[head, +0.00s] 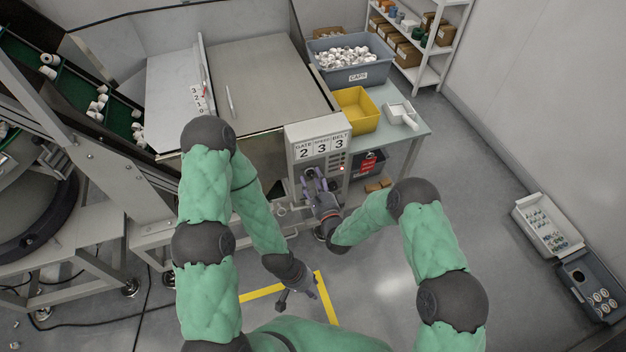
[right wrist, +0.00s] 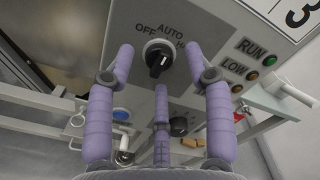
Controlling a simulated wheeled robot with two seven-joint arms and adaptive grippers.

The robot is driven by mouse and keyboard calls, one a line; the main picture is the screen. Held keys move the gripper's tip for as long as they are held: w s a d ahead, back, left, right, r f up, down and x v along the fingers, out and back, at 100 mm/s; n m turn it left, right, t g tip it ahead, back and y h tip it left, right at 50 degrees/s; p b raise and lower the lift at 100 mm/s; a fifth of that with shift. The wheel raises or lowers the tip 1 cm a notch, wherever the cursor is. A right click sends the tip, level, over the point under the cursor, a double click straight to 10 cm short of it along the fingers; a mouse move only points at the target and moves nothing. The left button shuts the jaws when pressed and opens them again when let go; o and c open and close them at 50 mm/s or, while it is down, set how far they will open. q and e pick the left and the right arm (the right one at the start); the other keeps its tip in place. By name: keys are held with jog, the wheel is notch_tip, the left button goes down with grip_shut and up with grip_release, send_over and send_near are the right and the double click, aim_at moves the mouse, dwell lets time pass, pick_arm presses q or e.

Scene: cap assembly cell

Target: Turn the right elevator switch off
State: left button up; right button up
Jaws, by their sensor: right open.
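The black rotary switch (right wrist: 158,60) sits on the light grey control panel (head: 318,133). The labels OFF, AUTO and part of another starting with H surround it. Its handle stands roughly upright in the right wrist view; its exact setting is hard to read. My right gripper (right wrist: 160,65) is open, with purple fingers on both sides of the switch and a third below it. No grip on the knob shows. In the head view the right gripper (head: 313,180) is at the panel's lower front. My left gripper (head: 297,298) hangs low over the floor, fingers apart and empty.
A yellow bin (head: 357,112) and a grey caps bin (head: 342,84) stand behind.

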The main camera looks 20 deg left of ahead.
jog(key=shift+w+a, duration=0.25)
jog(key=shift+w, duration=0.05)
grip_shut()
